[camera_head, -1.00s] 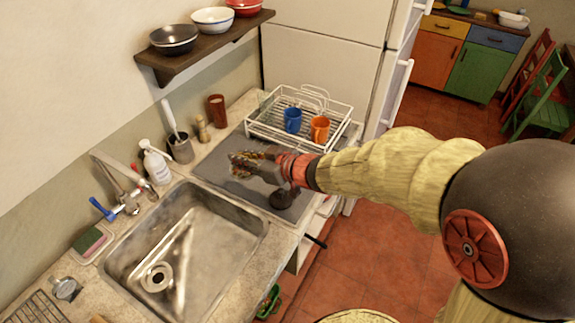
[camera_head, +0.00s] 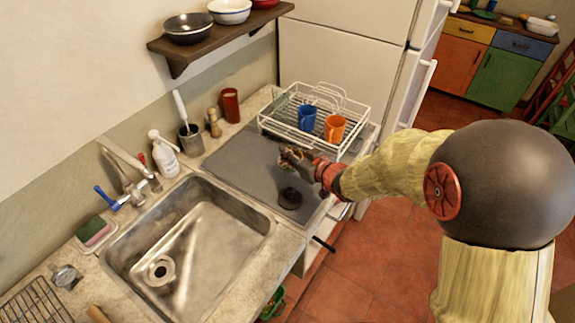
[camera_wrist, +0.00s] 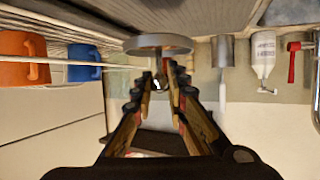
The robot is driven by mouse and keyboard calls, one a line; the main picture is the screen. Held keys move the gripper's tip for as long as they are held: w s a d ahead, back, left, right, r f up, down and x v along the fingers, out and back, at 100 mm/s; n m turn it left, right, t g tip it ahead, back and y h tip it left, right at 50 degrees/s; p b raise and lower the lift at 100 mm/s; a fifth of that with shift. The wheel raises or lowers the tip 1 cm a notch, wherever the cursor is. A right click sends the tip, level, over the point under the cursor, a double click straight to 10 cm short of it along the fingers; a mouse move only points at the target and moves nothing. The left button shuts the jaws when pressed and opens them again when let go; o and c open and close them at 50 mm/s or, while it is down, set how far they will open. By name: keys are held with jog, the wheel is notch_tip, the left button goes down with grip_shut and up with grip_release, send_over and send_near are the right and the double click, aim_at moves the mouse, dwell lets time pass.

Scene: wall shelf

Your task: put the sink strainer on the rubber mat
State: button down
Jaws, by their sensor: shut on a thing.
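The sink strainer (camera_wrist: 150,42) is a round grey metal disc with a small knob. In the wrist view it sits at the tips of my gripper (camera_wrist: 160,72), with the knob between the fingers. In the head view my gripper (camera_head: 291,157) is over the rubber mat (camera_head: 240,153), a dark grey sheet right of the sink. The strainer is small and partly hidden there. It appears held above the mat; the exact gap is unclear. A dark round patch (camera_head: 290,198) shows near the mat's front edge; I cannot tell whether it is an object or a shadow.
A white dish rack (camera_head: 352,115) with a blue cup (camera_head: 306,118) and an orange cup (camera_head: 335,128) stands behind the mat. The sink (camera_head: 190,240) is to the left. A utensil pot (camera_head: 190,140), wooden mill (camera_head: 214,124) and soap bottle (camera_head: 163,155) line the wall. The mat's left part is clear.

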jog(key=w+f, duration=0.1)
jog(key=f, duration=0.1)
jog(key=w+f+b, duration=0.1)
jog(key=w+f, duration=0.1)
jog(key=shift+w+a+f, duration=0.1)
jog(key=shift+a, duration=0.05)
jog(key=shift+w+f+b, duration=0.15)
jog(key=shift+f+b, duration=0.25)
jog(key=shift+f, duration=0.5)
jog(key=shift+w+f+b, duration=0.1)
jog(key=shift+f+b, duration=0.3)
jog(key=shift+f, duration=0.45)
jog(key=shift+f, duration=0.2)
jog(key=c, duration=1.8)
grip_release()
jog(key=shift+o, duration=0.2)
jog(key=shift+r, duration=0.15)
